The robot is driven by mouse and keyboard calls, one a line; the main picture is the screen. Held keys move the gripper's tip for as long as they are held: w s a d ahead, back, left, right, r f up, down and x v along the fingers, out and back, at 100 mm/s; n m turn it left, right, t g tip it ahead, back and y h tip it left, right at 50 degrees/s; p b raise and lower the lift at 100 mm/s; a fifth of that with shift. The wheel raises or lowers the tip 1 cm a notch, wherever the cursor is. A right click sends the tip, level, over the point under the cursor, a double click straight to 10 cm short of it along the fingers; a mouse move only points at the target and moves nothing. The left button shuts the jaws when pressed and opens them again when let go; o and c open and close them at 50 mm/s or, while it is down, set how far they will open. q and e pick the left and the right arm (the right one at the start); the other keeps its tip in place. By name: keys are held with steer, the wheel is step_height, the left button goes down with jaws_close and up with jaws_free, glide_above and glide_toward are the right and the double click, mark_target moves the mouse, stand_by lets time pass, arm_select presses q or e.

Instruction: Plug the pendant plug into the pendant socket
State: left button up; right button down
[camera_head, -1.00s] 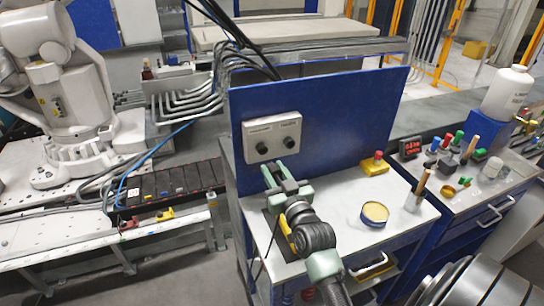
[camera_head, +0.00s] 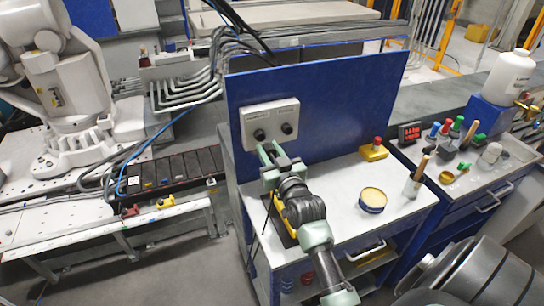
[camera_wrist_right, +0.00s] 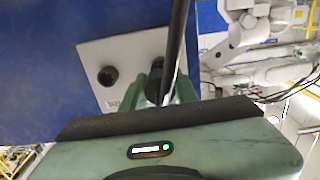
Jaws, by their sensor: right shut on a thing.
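A light grey socket panel (camera_head: 270,122) is fixed low on the blue upright board. It has a left dark round socket (camera_head: 259,135) and a right one (camera_head: 287,128), under labels too small to read. My right gripper (camera_head: 269,149), with green fingers, is just in front of and below the left socket. In the right wrist view a dark plug-like piece (camera_wrist_right: 154,90) sits between the fingers, with a black cable (camera_wrist_right: 176,45) passing in front. I cannot tell whether it touches the panel (camera_wrist_right: 120,55); the other socket (camera_wrist_right: 107,75) looks empty. My left gripper is not in view.
A side bench (camera_head: 480,185) with several small items stands at the right. Bench space beside my arm is clear.

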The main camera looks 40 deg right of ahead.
mark_target(264, 143)
steer(key=shift+w, duration=0.6)
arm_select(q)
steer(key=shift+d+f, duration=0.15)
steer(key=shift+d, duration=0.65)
arm_select(e)
steer(key=shift+w+d, duration=0.15)
steer(key=shift+w, duration=0.1)
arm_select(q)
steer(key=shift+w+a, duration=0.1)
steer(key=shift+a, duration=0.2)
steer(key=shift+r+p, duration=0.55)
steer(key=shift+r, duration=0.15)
arm_select(e)
steer(key=shift+r, duration=0.1)
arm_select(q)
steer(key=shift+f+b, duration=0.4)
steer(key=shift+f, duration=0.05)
arm_select(e)
steer(key=shift+x, duration=1.4)
steer(key=c, duration=1)
jaws_free()
steer(key=shift+w, duration=0.1)
